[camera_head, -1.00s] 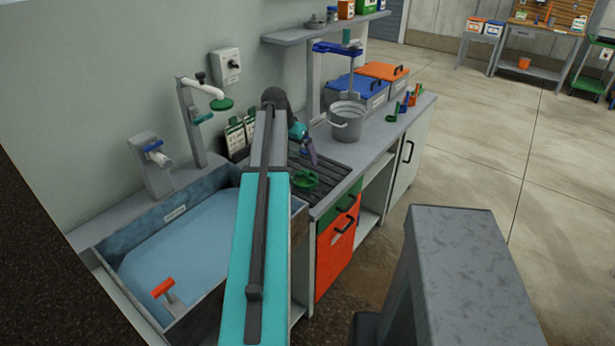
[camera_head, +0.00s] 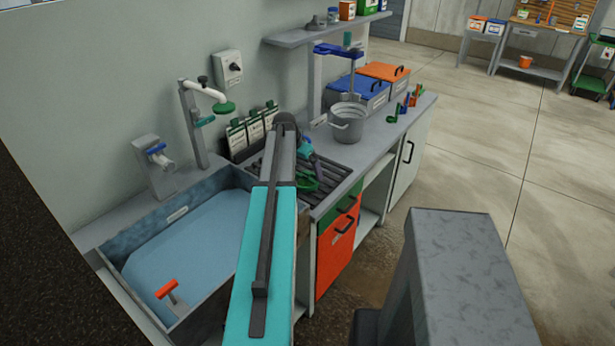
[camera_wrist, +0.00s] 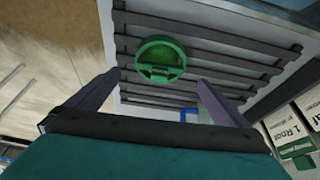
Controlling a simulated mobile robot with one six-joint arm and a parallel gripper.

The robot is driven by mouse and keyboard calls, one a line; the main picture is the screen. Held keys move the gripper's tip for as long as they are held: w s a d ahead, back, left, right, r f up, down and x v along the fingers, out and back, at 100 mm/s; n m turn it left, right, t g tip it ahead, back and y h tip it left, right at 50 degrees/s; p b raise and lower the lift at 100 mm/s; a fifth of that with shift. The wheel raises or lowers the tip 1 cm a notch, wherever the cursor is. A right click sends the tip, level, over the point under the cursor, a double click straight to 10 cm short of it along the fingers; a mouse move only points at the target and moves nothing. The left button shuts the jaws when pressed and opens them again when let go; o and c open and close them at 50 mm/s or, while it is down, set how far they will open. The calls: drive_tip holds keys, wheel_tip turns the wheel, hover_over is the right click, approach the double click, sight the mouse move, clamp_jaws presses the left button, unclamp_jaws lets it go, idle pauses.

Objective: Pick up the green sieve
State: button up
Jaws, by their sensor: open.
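The green sieve (camera_wrist: 161,59) is a round green piece with a bar across it, lying on the dark slatted drying rack (camera_wrist: 202,47). In the head view the sieve (camera_head: 308,182) shows partly behind my arm, near the front of the rack. My gripper (camera_wrist: 156,80) is open in the wrist view, its two purple fingers spread to the left and right just below the sieve in the picture. Nothing is between the fingertips; whether they touch the sieve I cannot tell. In the head view my gripper (camera_head: 311,160) is partly hidden by my arm, above the rack.
A sink with blue water (camera_head: 190,240) lies left of the rack. A grey bucket (camera_head: 347,122) stands behind it, with blue (camera_head: 357,88) and orange (camera_head: 384,71) lidded boxes further back. Labelled packets (camera_head: 250,130) stand along the wall.

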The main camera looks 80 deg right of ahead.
sight(306, 173)
drive_tip(key=shift+d+f, duration=0.1)
drive_tip(key=shift+f, duration=0.1)
idle(0.3)
drive_tip(key=shift+p+x, duration=1)
drive_tip(key=shift+x, duration=0.25)
drive_tip(key=shift+p+x, duration=0.35)
drive_tip(key=shift+x, duration=0.85)
drive_tip(key=shift+s, duration=0.15)
drive_tip(key=c, duration=1.2)
